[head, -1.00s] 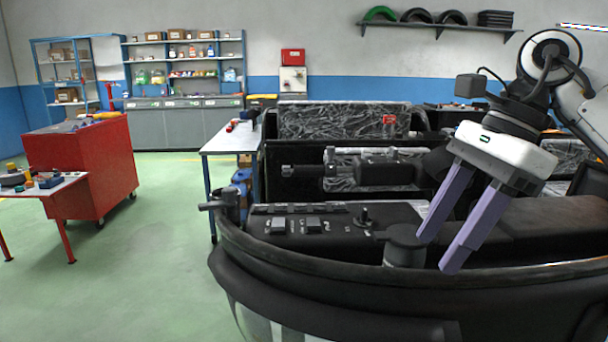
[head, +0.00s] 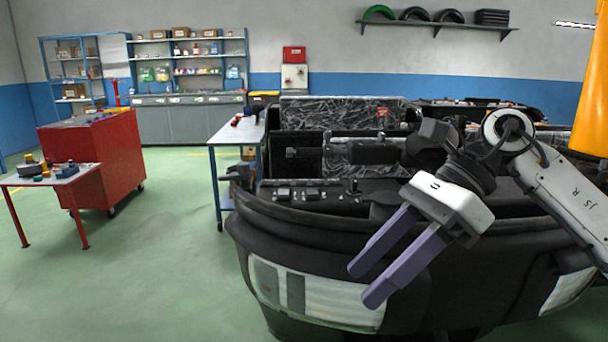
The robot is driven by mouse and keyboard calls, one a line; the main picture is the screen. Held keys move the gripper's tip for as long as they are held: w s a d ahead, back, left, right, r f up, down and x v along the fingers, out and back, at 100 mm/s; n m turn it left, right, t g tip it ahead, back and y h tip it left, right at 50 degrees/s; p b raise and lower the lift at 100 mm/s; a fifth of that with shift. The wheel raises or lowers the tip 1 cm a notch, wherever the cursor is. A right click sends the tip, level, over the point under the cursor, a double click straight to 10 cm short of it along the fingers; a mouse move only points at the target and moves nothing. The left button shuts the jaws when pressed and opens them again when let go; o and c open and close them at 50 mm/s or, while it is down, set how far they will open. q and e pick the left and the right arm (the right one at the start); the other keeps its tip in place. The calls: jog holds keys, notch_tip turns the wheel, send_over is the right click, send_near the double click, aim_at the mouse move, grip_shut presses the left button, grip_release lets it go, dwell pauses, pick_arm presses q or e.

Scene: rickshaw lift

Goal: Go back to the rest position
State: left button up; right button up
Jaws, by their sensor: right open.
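My right gripper (head: 368,284) shows in the head view, on an arm that comes in from the right. Its two purple fingers are apart and empty, and they point down and to the left. In the picture it overlaps the front of the black vehicle (head: 310,228), near the white headlight panel. I cannot tell how far it is from the bodywork. My left gripper and arm are not in view.
The vehicle fills the right half. A table (head: 230,133) stands behind it on the left. A red cabinet (head: 120,160) and a small red-legged table (head: 85,178) stand at the left. Green floor (head: 170,260) is clear between them. An orange post (head: 590,100) is at the right edge.

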jog(key=s+a+f+m+t+y, duration=0.1)
jog(key=a+m+t+y, duration=0.1)
jog(key=a+m+y, duration=1)
jog(key=w+d+f+m+t+h, duration=0.35)
jog(key=f+m+t, duration=0.45)
jog(key=m, duration=0.4)
jog(key=w+d+f+m+t+h, duration=0.2)
jog(key=d+f+m+t+h, duration=0.3)
jog(key=m+t, duration=0.55)
jog(key=s+d+f+m+g+h, duration=0.25)
jog(key=f+m, duration=0.35)
jog(key=f, duration=0.3)
jog(key=s+d+f+m+g+h, duration=0.1)
jog(key=s+d+f+m+h, duration=0.25)
jog(key=f+m, duration=0.4)
jog(key=s+d+f+m+g+h, duration=0.2)
jog(key=s+f+g, duration=0.1)
jog(key=s+f, duration=0.5)
jog(key=s+d+f+m+g+h, duration=0.1)
jog(key=s+d+f+m+g, duration=0.1)
jog(key=s+f, duration=0.6)
jog(key=shift+s+d+f+g+h, duration=0.35)
jog(key=shift+d+f+g, duration=0.1)
jog(key=shift+g, duration=0.15)
